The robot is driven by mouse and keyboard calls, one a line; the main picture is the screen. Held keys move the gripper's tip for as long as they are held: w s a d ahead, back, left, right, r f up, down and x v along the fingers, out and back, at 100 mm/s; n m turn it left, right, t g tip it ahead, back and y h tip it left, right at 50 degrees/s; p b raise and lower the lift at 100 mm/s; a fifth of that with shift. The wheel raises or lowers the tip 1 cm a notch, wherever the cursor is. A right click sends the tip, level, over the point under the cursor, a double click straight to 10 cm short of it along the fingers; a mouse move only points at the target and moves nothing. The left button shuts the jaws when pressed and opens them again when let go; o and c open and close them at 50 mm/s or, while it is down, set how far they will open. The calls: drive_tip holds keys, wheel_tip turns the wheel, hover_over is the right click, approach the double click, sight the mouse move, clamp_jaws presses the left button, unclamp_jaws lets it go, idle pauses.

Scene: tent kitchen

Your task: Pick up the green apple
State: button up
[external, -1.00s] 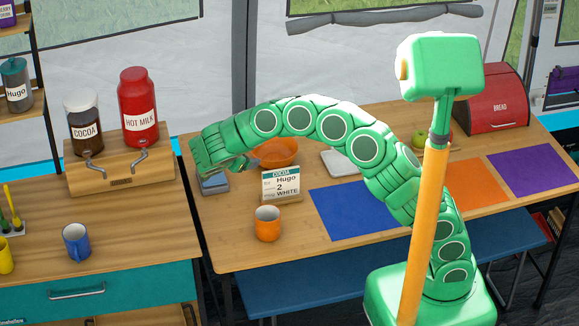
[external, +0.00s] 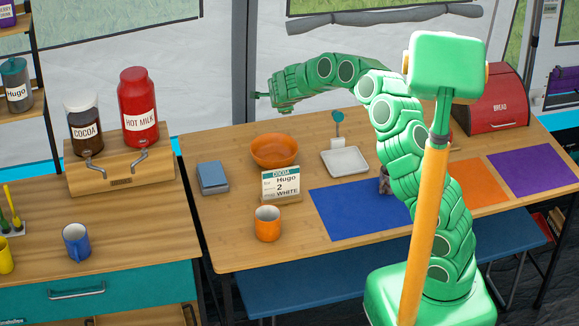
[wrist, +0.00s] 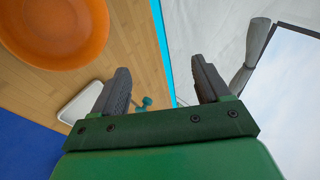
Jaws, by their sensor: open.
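I cannot make out the green apple in either current view; the area in front of the red bread box is largely covered by my arm and column in the external view. My gripper (external: 260,97) is raised at the back of the table, above and behind the orange bowl (external: 274,150), pointing left. In the wrist view my gripper (wrist: 163,83) has its two dark fingers spread wide with nothing between them. The bowl shows there too (wrist: 55,28), off to the upper left.
The red bread box (external: 497,98) stands at the right back. A white tray (external: 345,161), blue scale (external: 213,177), order card (external: 281,184) and orange mug (external: 267,224) are on the table. Blue (external: 350,212), orange (external: 478,184) and purple mats (external: 532,170) lie along the front.

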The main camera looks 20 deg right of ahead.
drive_tip(key=w+d+r+m+y, duration=0.1)
drive_tip(key=w+d+m+y, duration=0.15)
drive_tip(key=d, duration=1.15)
drive_tip(key=w+d+m+y, duration=0.2)
drive_tip(key=w+d+m, duration=0.1)
drive_tip(key=d, duration=1.2)
drive_tip(key=s+d+r+m+y, duration=0.1)
drive_tip(key=s+d+m+y, duration=0.15)
drive_tip(key=s+d, duration=0.85)
drive_tip(key=s+d+r+m+y, duration=0.25)
drive_tip(key=s+d, duration=0.55)
drive_tip(key=d, duration=0.5)
drive_tip(key=shift+n+t+y, duration=0.35)
drive_tip(key=shift+t+y, duration=0.05)
drive_tip(key=shift+y, duration=0.05)
drive_tip(key=f, duration=2)
drive_tip(key=shift+s+a+f, duration=0.1)
drive_tip(key=shift+a, duration=0.15)
drive_tip(key=shift+f, duration=0.45)
drive_tip(key=shift+w+a+f, duration=0.15)
drive_tip(key=shift+w+a, duration=0.05)
drive_tip(key=shift+w, duration=0.15)
drive_tip(key=shift+x, duration=3.5)
